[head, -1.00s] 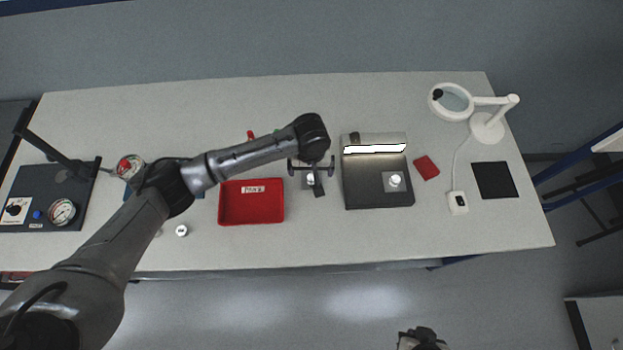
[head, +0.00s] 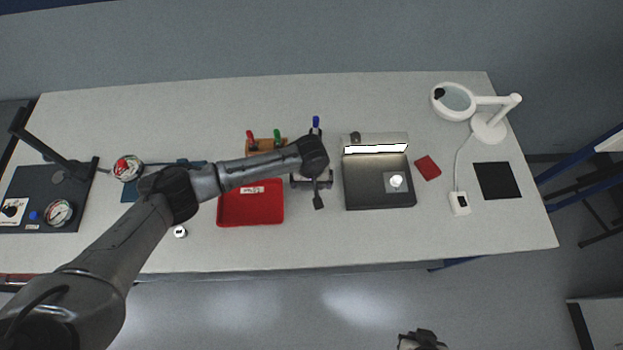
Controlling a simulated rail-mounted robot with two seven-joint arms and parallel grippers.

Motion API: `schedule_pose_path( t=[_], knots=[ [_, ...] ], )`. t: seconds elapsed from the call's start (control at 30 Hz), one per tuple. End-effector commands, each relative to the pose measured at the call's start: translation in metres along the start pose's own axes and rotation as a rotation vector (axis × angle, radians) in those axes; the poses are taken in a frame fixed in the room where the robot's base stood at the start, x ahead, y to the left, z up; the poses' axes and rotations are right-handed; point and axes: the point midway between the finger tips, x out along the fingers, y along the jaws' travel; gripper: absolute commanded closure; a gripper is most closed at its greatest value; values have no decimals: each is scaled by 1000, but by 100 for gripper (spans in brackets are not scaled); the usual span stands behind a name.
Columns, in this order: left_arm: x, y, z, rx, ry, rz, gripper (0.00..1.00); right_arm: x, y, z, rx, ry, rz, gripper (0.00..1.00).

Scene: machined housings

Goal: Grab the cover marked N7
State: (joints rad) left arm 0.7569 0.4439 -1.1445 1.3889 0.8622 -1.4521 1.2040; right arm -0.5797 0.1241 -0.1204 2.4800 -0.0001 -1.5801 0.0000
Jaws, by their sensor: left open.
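My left gripper (head: 317,187) points down over the table, between the red tray and the lit inspection box; it is open, and its wrist hides much of what is under it. A small round white part (head: 180,231) with a dark mark lies on the table left of the tray. Another round white part (head: 396,181) sits on the dark base of the lit box. The marks are too small to read, so I cannot tell which cover is N7. My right gripper (head: 421,341) shows only partly at the bottom edge, away from the table.
A labelled red tray (head: 250,210) stands mid-table. The lit box (head: 377,195) is right of it. A rack with coloured handles (head: 264,145) is behind. A magnifier lamp (head: 487,126), red pad (head: 427,168) and black mat (head: 496,181) are at right. A gauge panel (head: 45,200) is at left.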

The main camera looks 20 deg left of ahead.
Motion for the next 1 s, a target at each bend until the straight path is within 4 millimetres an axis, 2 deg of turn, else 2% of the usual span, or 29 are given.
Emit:
schedule_pose_path(
  t=[0.17,0.73,1.0],
  knots=[
    [0,0,0,1,0,0,3,0,1,0,-2,0,2,100],
    [0,0,0,1,0,1,57,0,-2,0,6,1,-4,100],
    [-2,0,0,1,0,1,57,-1,-2,0,8,1,-6,100]
  ],
)
